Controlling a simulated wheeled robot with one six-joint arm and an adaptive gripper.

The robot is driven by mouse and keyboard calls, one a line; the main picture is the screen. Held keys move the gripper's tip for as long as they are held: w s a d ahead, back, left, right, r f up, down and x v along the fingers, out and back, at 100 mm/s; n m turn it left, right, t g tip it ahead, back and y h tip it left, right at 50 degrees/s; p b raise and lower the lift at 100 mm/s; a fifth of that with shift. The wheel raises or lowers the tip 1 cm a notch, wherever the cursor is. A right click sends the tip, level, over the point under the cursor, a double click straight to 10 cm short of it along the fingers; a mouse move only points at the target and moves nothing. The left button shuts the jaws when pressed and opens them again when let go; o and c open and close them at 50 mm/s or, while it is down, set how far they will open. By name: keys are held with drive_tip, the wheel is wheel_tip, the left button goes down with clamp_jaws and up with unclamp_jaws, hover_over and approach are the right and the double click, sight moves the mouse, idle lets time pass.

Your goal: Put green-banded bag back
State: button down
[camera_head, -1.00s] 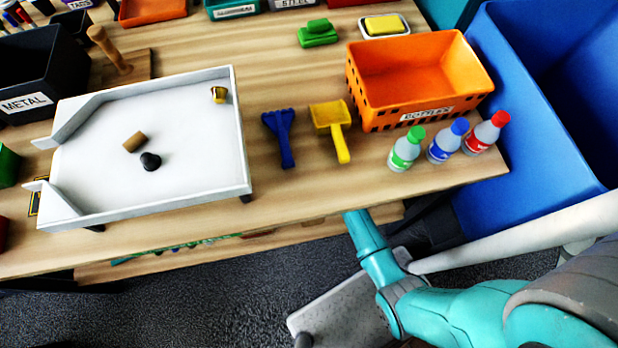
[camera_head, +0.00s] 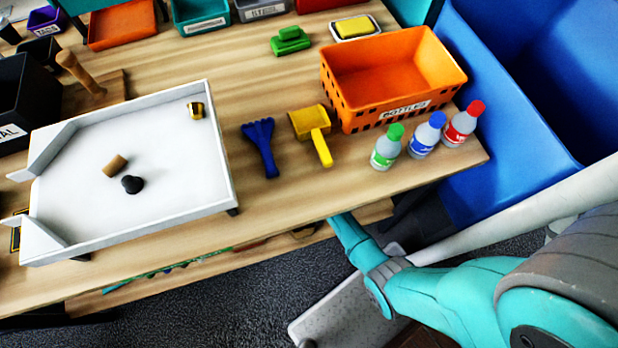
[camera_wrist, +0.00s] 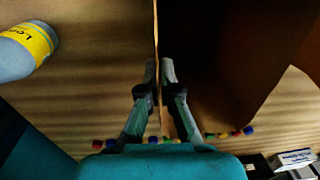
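My gripper (camera_wrist: 160,68) shows in the wrist view with its two fingers close together on either side of a thin brown upright edge. The edge looks like the rim of an open brown bag or box (camera_wrist: 215,75), with a dark inside to the right. The fingers appear shut on this rim. No green band shows on it, so I cannot tell whether it is the green-banded bag. In the head view my arm reaches down below the table's front edge, and the gripper is hidden. No bag shows in the head view.
The table (camera_head: 290,190) holds a white tray (camera_head: 190,150), an orange crate (camera_head: 445,80), and bottles with green (camera_head: 386,150), blue (camera_head: 428,138) and red (camera_head: 463,125) caps. A blue bin (camera_head: 510,130) stands right. A yellow-labelled cylinder (camera_wrist: 25,52) shows beside my gripper.

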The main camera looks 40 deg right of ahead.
drive_tip(key=shift+f, duration=0.1)
drive_tip(key=c, duration=1.3)
unclamp_jaws()
drive_tip(key=r, duration=1.2)
drive_tip(key=shift+s+d+r, duration=0.1)
drive_tip(key=shift+s+d, duration=0.05)
drive_tip(key=shift+d, duration=0.25)
